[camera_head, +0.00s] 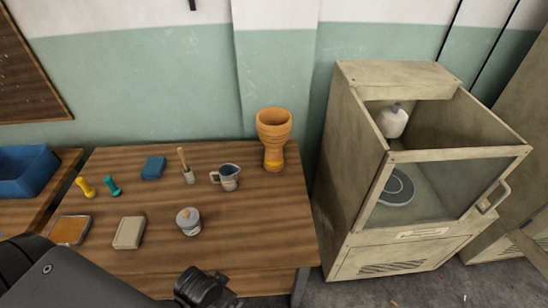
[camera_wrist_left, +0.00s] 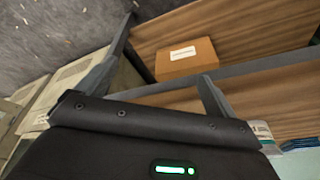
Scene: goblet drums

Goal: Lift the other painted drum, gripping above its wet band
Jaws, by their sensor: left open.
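One orange goblet drum (camera_head: 273,137) stands upright near the back right corner of the wooden table (camera_head: 250,235) in the head view. It has a wide bowl, a narrow waist and a yellow band low on its stem. The bowl is above the band. I see no second drum. My left gripper (camera_wrist_left: 160,68) is open and empty in the left wrist view, well away from the drum, with its fingers apart above a shelf area. In the head view black parts of my left arm come in at the bottom left. My right gripper is not in view.
A beige cabinet (camera_head: 345,180) with a turntable (camera_head: 398,188) stands right of the table. A jug (camera_head: 227,177), a lidded tin (camera_head: 188,222) and a blue block (camera_head: 153,167) lie left of the drum. A cardboard box (camera_wrist_left: 187,62) sits on a shelf.

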